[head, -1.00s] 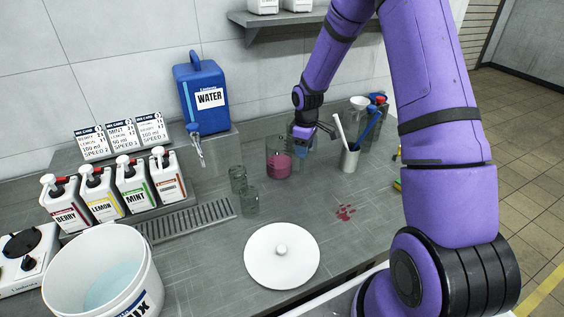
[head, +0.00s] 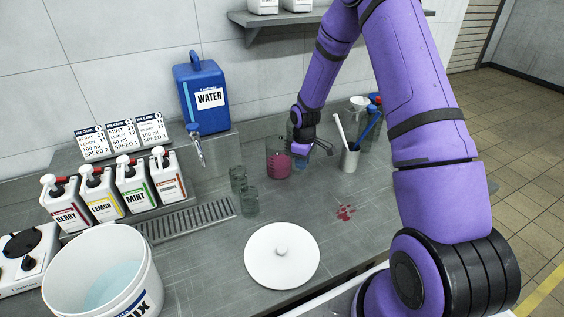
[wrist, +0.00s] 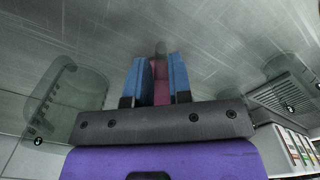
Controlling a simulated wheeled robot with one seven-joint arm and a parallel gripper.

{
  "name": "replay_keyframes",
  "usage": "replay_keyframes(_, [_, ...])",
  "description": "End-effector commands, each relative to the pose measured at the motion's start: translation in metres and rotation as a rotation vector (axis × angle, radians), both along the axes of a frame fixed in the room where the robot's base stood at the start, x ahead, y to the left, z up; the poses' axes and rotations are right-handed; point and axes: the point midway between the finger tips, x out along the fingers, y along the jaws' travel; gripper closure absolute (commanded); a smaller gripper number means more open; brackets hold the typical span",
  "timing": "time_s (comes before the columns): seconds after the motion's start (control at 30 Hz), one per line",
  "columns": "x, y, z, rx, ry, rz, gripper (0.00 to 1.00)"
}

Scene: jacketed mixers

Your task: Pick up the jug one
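A clear glass jug with pink liquid (head: 278,166) stands upright on the grey counter in the head view; I take it as jug one, though no number on it is readable. My gripper (head: 301,162) is low, close beside the jug's right side. In the wrist view my gripper's two blue fingers (wrist: 160,72) are apart, with a narrow strip of pink (wrist: 160,88) showing between them. I cannot tell whether the fingers touch the jug.
Two small clear glasses (head: 249,201) stand left of the jug. A white cup with utensils (head: 349,160) is close on the right. A blue water container (head: 201,98) stands behind. A red spill (head: 345,212) marks the counter.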

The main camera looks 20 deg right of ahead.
Motion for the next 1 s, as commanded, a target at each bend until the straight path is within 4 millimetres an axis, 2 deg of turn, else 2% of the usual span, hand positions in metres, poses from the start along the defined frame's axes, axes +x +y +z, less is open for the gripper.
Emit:
replay_keyframes(0.03, [0.000, 0.000, 0.000, 0.000, 0.000, 0.000, 0.95])
replay_keyframes(0.07, [0.000, 0.000, 0.000, 0.000, 0.000, 0.000, 1.00])
replay_keyframes(0.57, [0.000, 0.000, 0.004, 0.000, -0.001, 0.000, 1.00])
replay_keyframes(0.67, [0.001, 0.000, 0.012, 0.000, -0.001, 0.000, 1.00])
replay_keyframes(0.83, [0.001, 0.000, 0.037, -0.001, -0.003, -0.001, 1.00])
replay_keyframes(1.0, [-0.035, 0.005, 0.039, -0.001, 0.002, 0.000, 1.00])
